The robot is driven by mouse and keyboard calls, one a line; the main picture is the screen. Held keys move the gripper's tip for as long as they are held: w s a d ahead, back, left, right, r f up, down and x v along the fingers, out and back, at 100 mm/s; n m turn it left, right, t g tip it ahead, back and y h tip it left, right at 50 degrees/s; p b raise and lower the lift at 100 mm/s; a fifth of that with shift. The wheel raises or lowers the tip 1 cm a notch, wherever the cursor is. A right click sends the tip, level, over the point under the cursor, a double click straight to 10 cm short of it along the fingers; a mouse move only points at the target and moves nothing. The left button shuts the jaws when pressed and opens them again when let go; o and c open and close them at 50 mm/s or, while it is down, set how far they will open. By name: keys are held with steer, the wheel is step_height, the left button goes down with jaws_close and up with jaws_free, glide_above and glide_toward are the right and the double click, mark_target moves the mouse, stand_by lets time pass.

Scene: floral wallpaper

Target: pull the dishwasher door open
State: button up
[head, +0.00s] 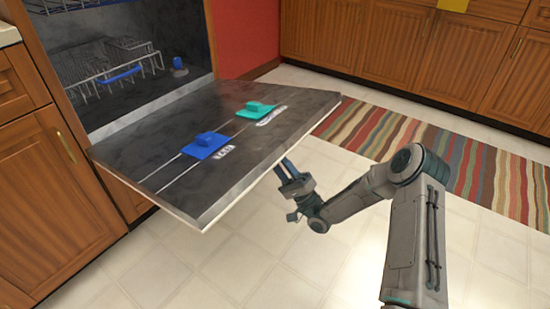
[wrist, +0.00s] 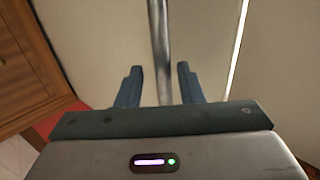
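The dishwasher door (head: 150,125) is swung down far open, close to level, with its dark inner face up. Its outer face (wrist: 100,45) is pale in the wrist view. A metal bar handle (wrist: 162,35) runs along that face; the door hides it in the head view. My gripper (head: 284,168) is beneath the door's outer edge, its fingertips partly hidden there. In the wrist view my gripper (wrist: 158,70) has its fingers apart, one on each side of the handle, with gaps showing on both sides.
The dishwasher cavity (head: 100,40) holds a wire rack (head: 105,65). A blue part (head: 205,145) and a teal part (head: 254,109) sit on the door's inner face. Wooden cabinets (head: 30,160) stand at left and back. A striped rug (head: 480,175) lies at right; tiled floor is clear.

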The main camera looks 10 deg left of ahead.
steer(key=p+v, duration=0.2)
steer(key=v, duration=0.9)
steer(key=shift+f, duration=0.25)
steer(key=shift+s, duration=0.15)
